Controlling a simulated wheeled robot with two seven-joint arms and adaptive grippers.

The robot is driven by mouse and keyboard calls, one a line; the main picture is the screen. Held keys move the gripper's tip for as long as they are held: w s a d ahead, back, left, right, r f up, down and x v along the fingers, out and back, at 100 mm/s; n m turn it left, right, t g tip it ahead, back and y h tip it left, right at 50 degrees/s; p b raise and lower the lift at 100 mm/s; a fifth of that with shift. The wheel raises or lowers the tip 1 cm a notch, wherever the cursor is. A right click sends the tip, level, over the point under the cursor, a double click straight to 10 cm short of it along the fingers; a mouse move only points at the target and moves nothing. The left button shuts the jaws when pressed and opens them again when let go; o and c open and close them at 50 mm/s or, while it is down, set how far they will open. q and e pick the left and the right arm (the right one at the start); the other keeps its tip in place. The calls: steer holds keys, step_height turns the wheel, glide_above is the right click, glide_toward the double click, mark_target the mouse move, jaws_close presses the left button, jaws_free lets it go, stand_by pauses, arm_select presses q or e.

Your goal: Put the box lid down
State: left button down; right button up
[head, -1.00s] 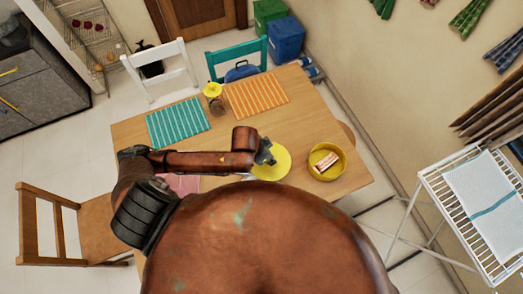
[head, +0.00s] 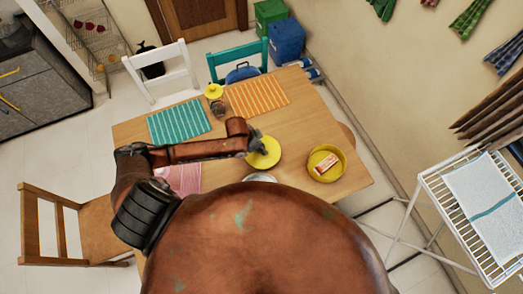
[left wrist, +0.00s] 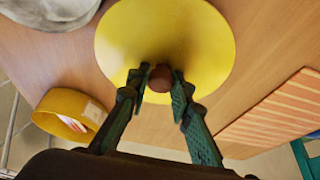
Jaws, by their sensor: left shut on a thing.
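The box lid (head: 266,158) is a flat yellow disc with a brown knob. In the left wrist view the lid (left wrist: 165,30) fills the upper middle. My left gripper (head: 260,145) is shut on the knob, one finger on each side in the left wrist view (left wrist: 158,77). The lid is over the middle of the wooden table (head: 205,143); whether it touches the tabletop is hard to tell. The open round yellow box (head: 341,165) stands on the table to the right, apart from the lid, with a small packet (head: 327,163) inside. My right gripper is not in view.
A pale grey round thing (head: 262,178) lies close to the lid, partly hidden by my body. A teal mat (head: 178,122), an orange mat (head: 257,97), a pink mat (head: 183,178) and a small yellow-topped item (head: 214,91) are on the table. Bare wood surrounds the box.

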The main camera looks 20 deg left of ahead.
arm_select(q)
steer(key=shift+w+a+f, duration=0.15)
steer(key=shift+f, duration=0.1)
steer(key=shift+w+f, duration=0.1)
steer(key=shift+f, duration=1.5)
steer(key=c, duration=2.2)
jaws_free()
steer(key=shift+f, duration=0.15)
steer(key=o, duration=0.5)
steer(key=shift+c, duration=0.2)
steer(key=v, duration=1.2)
